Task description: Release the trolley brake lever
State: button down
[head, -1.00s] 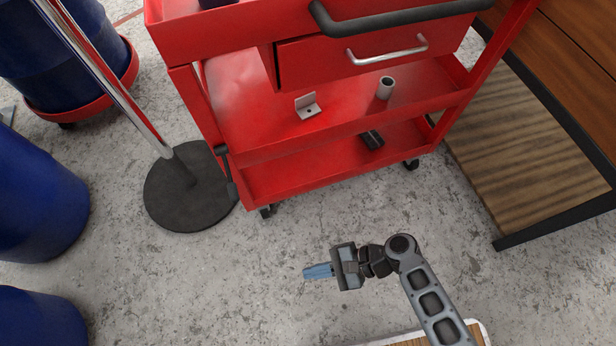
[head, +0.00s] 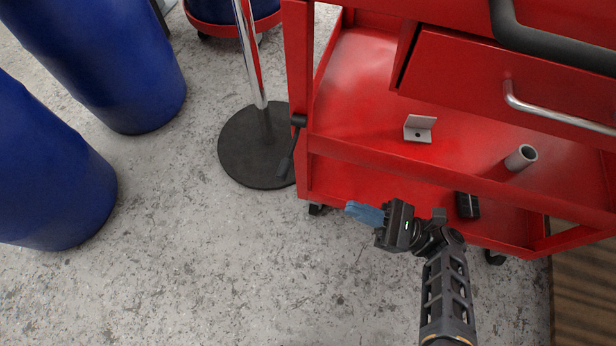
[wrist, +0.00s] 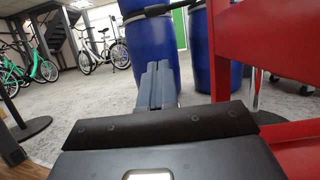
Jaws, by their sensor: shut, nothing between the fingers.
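The red trolley (head: 330,145) stands ahead, filling the right of the head view; its red frame also fills the right of the wrist view (wrist: 262,42). A black brake lever (head: 288,160) hangs from a pivot on the trolley's left front post, its lower end slanting down and left. In the wrist view a black bar (wrist: 150,12) crosses the top of a blue drum; I cannot tell for sure that it is the lever. My gripper (head: 350,208) is shut and empty, below and right of the lever and apart from it, its blue-grey fingers pointing left. The fingers also show in the wrist view (wrist: 157,78).
A chrome post on a round black base (head: 245,150) stands just left of the trolley. Blue drums (head: 110,60) stand at the left. A metal bracket (head: 419,128) and a grey tube (head: 521,157) are on the trolley's shelf. Floor at lower left is clear.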

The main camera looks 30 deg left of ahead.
aim_at(291, 148)
jog(key=shift+a, duration=0.1)
jog(key=d+r+x, duration=0.1)
jog(key=r+x, duration=0.1)
jog(key=x, duration=1)
jog(key=shift+a+r, duration=0.35)
jog(key=shift+r, duration=0.2)
jog(key=shift+p, duration=0.3)
jog(key=shift+s+r+m+t+p, duration=0.15)
jog(key=shift+r+m+t+p, duration=0.15)
jog(key=shift+m+p, duration=0.35)
